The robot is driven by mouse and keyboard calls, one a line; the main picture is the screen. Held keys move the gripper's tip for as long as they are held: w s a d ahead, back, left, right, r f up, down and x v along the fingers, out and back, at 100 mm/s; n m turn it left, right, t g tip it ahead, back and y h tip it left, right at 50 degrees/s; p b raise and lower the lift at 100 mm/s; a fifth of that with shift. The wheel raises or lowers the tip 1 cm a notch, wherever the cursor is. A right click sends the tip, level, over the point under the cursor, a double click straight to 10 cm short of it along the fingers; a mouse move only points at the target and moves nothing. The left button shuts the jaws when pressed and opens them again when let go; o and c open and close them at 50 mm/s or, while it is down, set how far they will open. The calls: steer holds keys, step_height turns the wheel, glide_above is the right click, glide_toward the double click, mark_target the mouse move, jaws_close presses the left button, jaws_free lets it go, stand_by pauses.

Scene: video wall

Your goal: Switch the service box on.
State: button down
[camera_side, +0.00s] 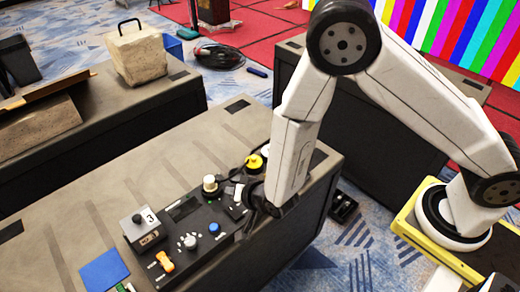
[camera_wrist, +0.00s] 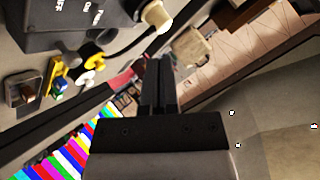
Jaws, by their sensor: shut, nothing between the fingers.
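A black panel with several controls (camera_side: 190,236) lies along the top of a dark case. It carries a blue round button (camera_side: 213,228), small white knobs (camera_side: 189,241), an orange lever (camera_side: 165,261) and a cream knob (camera_side: 210,184). Which part is the service box, I cannot tell. My gripper (camera_side: 256,205) is low at the panel's right end, beside a small white-marked switch part (camera_side: 238,193). In the wrist view my gripper (camera_wrist: 158,80) is shut and empty, with a dark box with white lettering (camera_wrist: 80,25) up left. Whether the fingers touch anything is unclear.
A grey box marked 3 (camera_side: 146,230) stands left of the panel, near a blue square (camera_side: 103,271). A yellow-topped part (camera_side: 254,162) and a dark cable lie behind my gripper. Another case (camera_side: 95,105) stands at the back left.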

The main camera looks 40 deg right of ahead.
mark_target(233, 212)
steer(key=shift+w+f, duration=0.2)
steer(key=shift+f, duration=0.95)
steer(key=shift+w+f, duration=0.15)
steer(key=shift+f, duration=1.05)
steer(key=shift+w+f, duration=0.2)
steer(key=shift+f, duration=0.95)
steer(key=shift+w+f, duration=0.1)
steer(key=shift+f, duration=0.65)
stand_by(0.3)
steer(key=shift+r, duration=0.15)
steer(key=shift+r, duration=0.65)
steer(key=shift+r, duration=0.1)
stand_by(0.4)
steer(key=shift+s+r, duration=0.25)
steer(key=shift+r, duration=0.95)
steer(key=shift+s+r, duration=0.25)
steer(key=shift+r, duration=0.9)
